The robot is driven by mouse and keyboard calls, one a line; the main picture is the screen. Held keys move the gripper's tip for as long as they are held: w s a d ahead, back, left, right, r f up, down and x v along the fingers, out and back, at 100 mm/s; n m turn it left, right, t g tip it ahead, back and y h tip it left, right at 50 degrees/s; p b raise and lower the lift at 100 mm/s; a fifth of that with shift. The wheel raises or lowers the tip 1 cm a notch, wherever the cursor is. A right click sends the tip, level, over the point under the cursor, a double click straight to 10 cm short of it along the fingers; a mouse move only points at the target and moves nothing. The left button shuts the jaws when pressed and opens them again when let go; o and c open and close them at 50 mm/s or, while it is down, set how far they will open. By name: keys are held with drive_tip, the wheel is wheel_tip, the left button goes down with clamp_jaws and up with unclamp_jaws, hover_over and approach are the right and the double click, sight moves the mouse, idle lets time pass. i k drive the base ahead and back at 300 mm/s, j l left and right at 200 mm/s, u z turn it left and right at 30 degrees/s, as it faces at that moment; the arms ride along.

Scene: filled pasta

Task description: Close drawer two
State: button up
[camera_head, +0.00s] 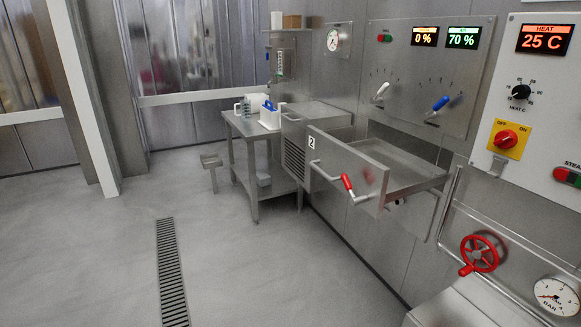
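Drawer two (376,196) is a steel drawer with a white "2" label on its front panel. It stands pulled out of the steel wall unit, and its shallow tray (405,171) shows behind the front. A bar handle with a red grip (347,183) runs along the outer face of the front. My gripper is not in view, and I see nothing touching the drawer.
A steel table (240,129) with white and blue items stands beyond the drawer. A control panel (411,62) with two levers is above it. A red handwheel (481,254) and pressure gauge (556,296) are at lower right. The grey floor (255,255) left of the drawer is clear.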

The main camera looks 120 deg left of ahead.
sight(379, 169)
drive_tip(key=u, duration=1.9)
